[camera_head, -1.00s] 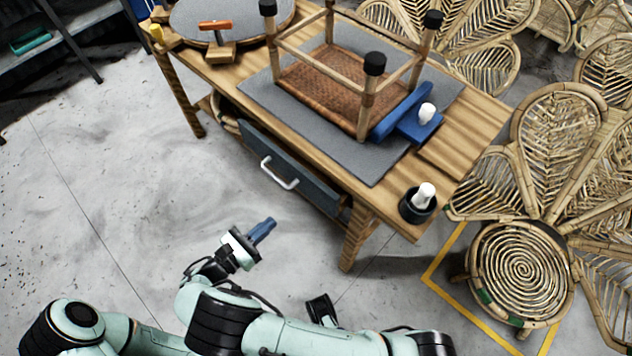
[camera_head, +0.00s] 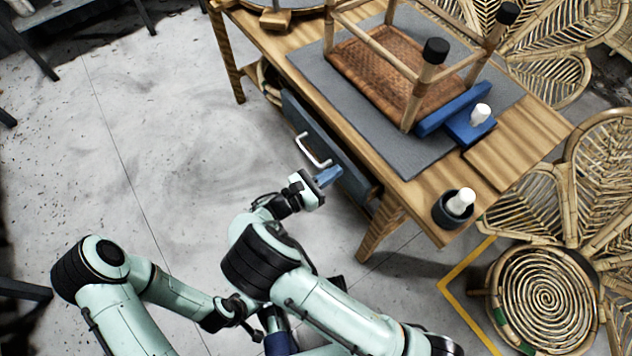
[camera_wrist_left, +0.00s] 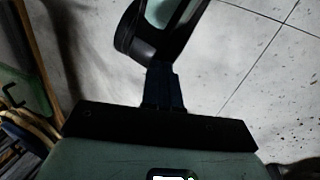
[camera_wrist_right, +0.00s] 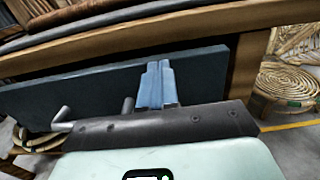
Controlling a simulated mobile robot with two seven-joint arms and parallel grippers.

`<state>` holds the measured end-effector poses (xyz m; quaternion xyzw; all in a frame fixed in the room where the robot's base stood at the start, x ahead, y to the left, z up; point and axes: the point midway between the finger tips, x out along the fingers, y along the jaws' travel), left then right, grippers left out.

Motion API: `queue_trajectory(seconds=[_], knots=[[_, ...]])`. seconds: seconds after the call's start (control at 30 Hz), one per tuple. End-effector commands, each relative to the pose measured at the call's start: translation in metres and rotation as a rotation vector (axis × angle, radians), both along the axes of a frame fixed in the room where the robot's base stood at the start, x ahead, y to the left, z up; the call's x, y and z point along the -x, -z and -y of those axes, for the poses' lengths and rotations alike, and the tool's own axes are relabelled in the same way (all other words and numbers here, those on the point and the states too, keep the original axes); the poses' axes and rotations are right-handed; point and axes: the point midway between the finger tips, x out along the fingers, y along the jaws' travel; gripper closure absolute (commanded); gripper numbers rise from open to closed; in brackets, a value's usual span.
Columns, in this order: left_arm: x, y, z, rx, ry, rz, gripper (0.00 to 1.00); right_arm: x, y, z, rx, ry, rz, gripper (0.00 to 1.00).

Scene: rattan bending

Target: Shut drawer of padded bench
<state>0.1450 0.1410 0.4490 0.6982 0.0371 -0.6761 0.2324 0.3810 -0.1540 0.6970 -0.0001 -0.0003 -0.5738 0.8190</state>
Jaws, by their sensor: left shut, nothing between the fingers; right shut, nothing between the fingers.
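The padded bench (camera_head: 520,150) is a wooden workbench with a grey mat on top. Its blue-grey drawer (camera_head: 345,160) has a white bar handle (camera_head: 313,150), and its front stands out from under the bench top. My right gripper (camera_head: 328,177) is shut and empty, close to the drawer front, on the near right side of the handle. In the right wrist view its blue fingertips (camera_wrist_right: 155,78) overlap the drawer front (camera_wrist_right: 80,90); I cannot tell whether they touch. My left gripper (camera_wrist_left: 163,88) is shut and empty, away from the drawer, with a dark arm link of mine before it.
An upturned stool (camera_head: 385,80) with a woven seat, a blue clamp-like tool (camera_head: 470,122) and a black cup with a white bottle (camera_head: 455,207) stand on the bench. Rattan chairs (camera_head: 545,300) stand right. The floor (camera_head: 180,130) left of the drawer is clear.

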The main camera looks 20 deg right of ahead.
Motion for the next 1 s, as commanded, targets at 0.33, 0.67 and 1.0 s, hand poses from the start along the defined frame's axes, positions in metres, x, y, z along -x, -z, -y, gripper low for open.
queue_trajectory(seconds=[0.33,0.67,1.0], knots=[[-0.003,0.002,-0.002,-0.005,-0.004,0.008,1.00,-0.004,0.000,0.012,-0.001,0.000,0.001,1.00],[0.006,-0.008,0.003,0.008,0.007,-0.017,1.00,-0.009,-0.002,0.026,0.000,0.002,0.000,1.00],[0.015,-0.013,0.007,0.019,0.017,-0.041,1.00,-0.013,0.000,0.036,-0.001,0.000,0.000,1.00]])
